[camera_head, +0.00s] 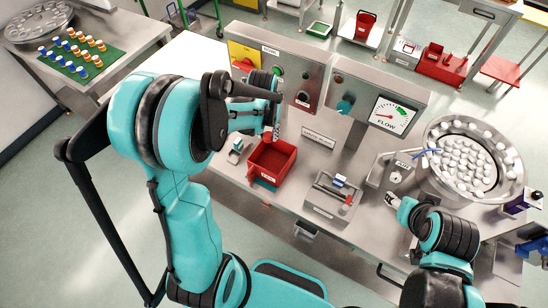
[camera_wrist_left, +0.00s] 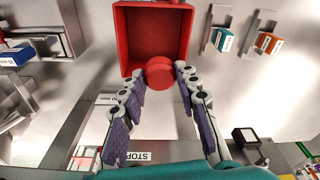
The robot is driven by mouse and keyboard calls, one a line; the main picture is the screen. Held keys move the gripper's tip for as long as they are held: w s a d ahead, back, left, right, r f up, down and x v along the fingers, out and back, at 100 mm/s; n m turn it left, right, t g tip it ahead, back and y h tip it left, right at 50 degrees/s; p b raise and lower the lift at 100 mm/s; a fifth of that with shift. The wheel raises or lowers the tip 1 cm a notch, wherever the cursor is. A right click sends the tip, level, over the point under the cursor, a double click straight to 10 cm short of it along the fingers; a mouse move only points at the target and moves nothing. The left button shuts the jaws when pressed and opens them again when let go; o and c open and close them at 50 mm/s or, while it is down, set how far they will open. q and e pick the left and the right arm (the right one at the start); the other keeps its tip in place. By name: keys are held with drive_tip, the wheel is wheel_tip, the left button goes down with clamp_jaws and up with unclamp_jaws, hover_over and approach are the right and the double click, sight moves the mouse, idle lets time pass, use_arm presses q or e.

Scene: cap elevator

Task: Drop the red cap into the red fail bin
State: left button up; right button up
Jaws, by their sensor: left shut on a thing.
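My left gripper (camera_head: 270,132) is above the red fail bin (camera_head: 284,178) in the head view, close to its back edge. In the left wrist view my left gripper (camera_wrist_left: 161,76) is shut on the red cap (camera_wrist_left: 159,74), a round disc between the two fingertips. There the cap overlaps the rim of the red bin (camera_wrist_left: 128,40), whose open inside looks empty. The exact height of the cap over the bin is hard to tell. My right gripper (camera_head: 391,199) is low over the bench at the right; its fingers are too small to read.
A grey tray fixture (camera_head: 330,205) stands right of the bin. A round bowl of white caps (camera_head: 468,160) is at the right. Upright panels with knobs and a flow gauge (camera_head: 390,113) stand behind. A side table holds a green mat with small bottles (camera_head: 70,62).

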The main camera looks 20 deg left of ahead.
use_arm(q)
drive_tip(key=shift+s+f, duration=0.2)
drive_tip(key=shift+f, duration=0.25)
wheel_tip(320, 180, down, 4)
drive_tip(key=b, duration=0.3)
drive_tip(key=shift+s+f+b, duration=0.1)
drive_tip(key=shift+f+b, duration=0.15)
drive_tip(key=shift+b, duration=0.1)
drive_tip(key=o, duration=0.9)
drive_tip(key=shift+c, duration=0.2)
wheel_tip(320, 180, up, 12)
drive_tip(key=s, duration=0.1)
drive_tip(key=shift+s, duration=0.2)
drive_tip(key=shift+d+f, duration=0.1)
